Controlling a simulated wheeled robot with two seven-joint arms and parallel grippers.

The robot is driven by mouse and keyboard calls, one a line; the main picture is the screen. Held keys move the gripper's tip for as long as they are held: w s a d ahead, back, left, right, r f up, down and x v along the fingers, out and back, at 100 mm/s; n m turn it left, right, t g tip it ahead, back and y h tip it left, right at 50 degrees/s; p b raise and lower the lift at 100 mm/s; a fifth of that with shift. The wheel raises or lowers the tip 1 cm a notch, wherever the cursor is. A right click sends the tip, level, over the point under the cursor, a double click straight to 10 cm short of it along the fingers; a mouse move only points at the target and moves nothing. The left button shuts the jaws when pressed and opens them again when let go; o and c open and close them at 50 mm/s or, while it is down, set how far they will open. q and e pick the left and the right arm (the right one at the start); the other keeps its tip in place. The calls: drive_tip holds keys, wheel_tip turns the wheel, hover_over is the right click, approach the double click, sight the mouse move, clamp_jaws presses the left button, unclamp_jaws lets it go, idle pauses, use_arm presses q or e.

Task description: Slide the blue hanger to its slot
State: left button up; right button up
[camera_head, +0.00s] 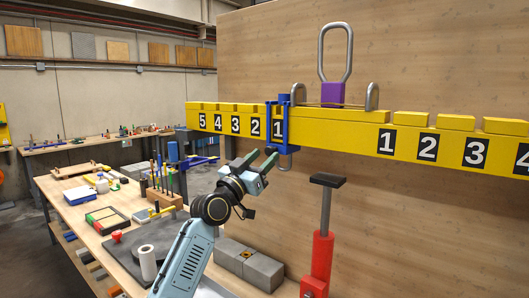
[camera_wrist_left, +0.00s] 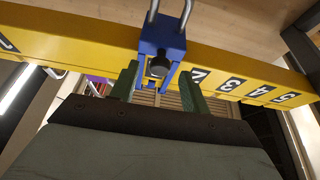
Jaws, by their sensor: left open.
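The blue hanger (camera_head: 283,125) hangs around the yellow numbered beam (camera_head: 330,129) at the left-hand number 1, with a metal loop below it. In the left wrist view the hanger (camera_wrist_left: 162,42) is straight ahead, its lower part showing in the gap between my fingers; number 2 on the beam is just right of it. My left gripper (camera_head: 258,163) is open, just below and left of the hanger in the head view. In the left wrist view, its green fingers (camera_wrist_left: 159,84) are spread; I cannot tell whether they touch the hanger. My right gripper is out of view.
A purple block (camera_head: 332,93) with a tall metal loop sits at the beam's middle. A red post (camera_head: 320,255) with a black top stands below the beam. Grey blocks (camera_head: 249,263) and a cluttered workbench (camera_head: 90,238) lie below. The beam's left side along numbers 2 to 5 looks clear.

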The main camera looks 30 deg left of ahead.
use_arm(q)
drive_tip(key=shift+w+d+r, duration=0.1)
drive_tip(key=shift+w+r, duration=0.15)
drive_tip(key=shift+w, duration=0.35)
clamp_jaws()
